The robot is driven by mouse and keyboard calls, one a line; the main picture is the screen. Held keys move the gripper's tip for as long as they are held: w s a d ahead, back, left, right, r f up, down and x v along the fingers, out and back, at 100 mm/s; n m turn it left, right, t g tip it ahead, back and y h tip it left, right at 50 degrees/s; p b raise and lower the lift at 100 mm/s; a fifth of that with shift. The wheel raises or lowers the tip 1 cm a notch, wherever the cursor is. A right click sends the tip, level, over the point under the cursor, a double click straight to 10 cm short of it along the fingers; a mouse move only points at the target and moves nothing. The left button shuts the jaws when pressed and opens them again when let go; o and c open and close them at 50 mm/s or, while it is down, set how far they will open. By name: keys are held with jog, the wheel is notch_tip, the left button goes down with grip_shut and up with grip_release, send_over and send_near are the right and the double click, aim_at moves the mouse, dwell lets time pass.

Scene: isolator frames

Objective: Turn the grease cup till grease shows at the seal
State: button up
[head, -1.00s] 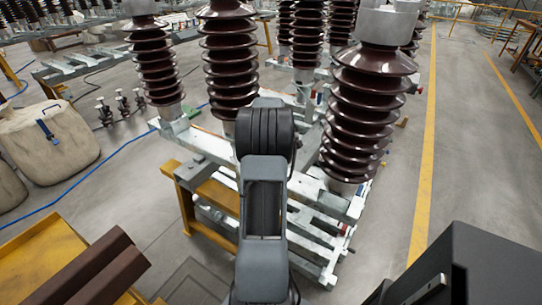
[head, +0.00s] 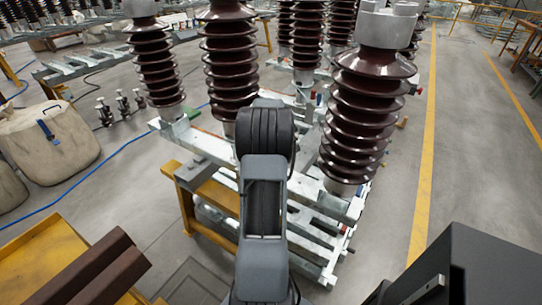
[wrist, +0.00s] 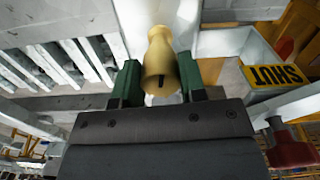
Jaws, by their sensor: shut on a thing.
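The brass grease cup (wrist: 161,70) shows in the wrist view, upper middle, against a pale metal frame. My gripper (wrist: 160,85) is shut on it, with one green finger on each side. A small dark slot or mark shows on the near part of the cup. The seal cannot be made out, and no grease is visible. In the head view my arm covers the place where the gripper works, so the cup and gripper are hidden there.
A yellow "SHUT" sign (wrist: 276,77), seen upside down, and a red part (wrist: 290,150) are to the right in the wrist view. Brown ribbed insulators (head: 360,120) stand on the galvanised frame (head: 205,145) around my arm. Open floor lies right, along a yellow line (head: 425,170).

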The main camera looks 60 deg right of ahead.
jog(key=m+p, duration=0.1)
jog(key=m, duration=0.3)
jog(key=shift+m, duration=0.3)
jog(key=m+p, duration=0.1)
jog(key=m, duration=0.2)
jog(key=shift+m, duration=0.3)
jog(key=m, duration=0.4)
jog(key=shift+m+p, duration=0.45)
jog(key=shift+m, duration=1.35)
jog(key=shift+m, duration=0.3)
jog(key=o, duration=0.9)
jog(key=shift+o, duration=0.2)
notch_tip(320, 180, up, 14)
jog(key=shift+p, duration=0.35)
